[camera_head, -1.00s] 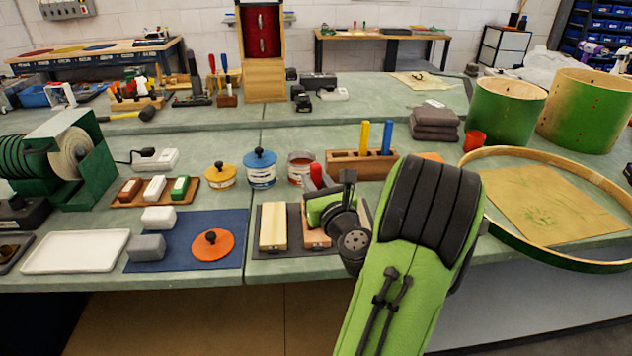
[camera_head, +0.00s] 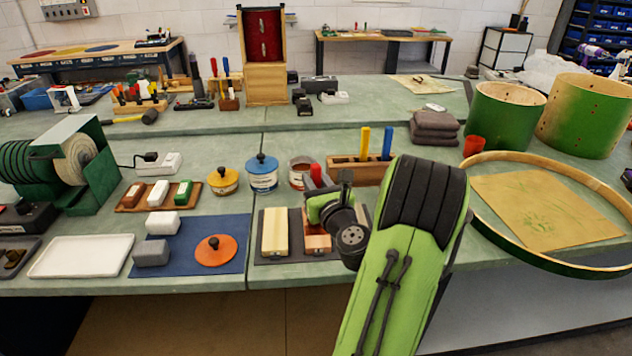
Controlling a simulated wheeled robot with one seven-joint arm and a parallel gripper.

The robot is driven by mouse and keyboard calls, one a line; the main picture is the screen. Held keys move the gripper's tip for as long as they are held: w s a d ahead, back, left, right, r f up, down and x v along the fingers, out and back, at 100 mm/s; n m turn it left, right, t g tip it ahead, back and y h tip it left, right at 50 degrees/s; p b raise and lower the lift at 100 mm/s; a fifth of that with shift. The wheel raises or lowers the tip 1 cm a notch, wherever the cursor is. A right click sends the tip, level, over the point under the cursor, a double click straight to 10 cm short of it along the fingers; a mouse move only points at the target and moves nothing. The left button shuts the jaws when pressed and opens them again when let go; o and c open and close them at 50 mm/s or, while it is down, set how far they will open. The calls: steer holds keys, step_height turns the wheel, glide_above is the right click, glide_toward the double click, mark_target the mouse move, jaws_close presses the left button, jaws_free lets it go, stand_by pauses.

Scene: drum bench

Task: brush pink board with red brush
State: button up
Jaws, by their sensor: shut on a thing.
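The pink board (camera_head: 317,244) lies on a dark mat at the front of the bench, beside a pale yellow board (camera_head: 275,232). My gripper (camera_head: 318,207) is over the far part of the pink board and partly hides it. It is shut on the red brush (camera_head: 316,174), whose red handle sticks up above the jaws. The brush's lower end is hidden behind my gripper, so I cannot tell whether it touches the board.
A wooden holder (camera_head: 345,171) with a blue and a yellow handle stands behind my gripper. Several paint cans, including a blue one (camera_head: 262,177), stand behind the boards. A blue mat (camera_head: 190,262) with an orange disc lies left. A large hoop (camera_head: 478,222) lies right.

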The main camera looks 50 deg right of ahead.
steer(key=shift+w+d+p, duration=1)
steer(key=shift+d+p, duration=0.15)
steer(key=shift+p, duration=0.2)
steer(key=shift+w, duration=0.1)
steer(key=shift+w+d+p, duration=0.95)
steer(key=shift+d+p, duration=0.15)
steer(key=shift+p, duration=0.45)
step_height(320, 180, up, 6)
steer(key=p, duration=0.6)
steer(key=shift+f, duration=0.1)
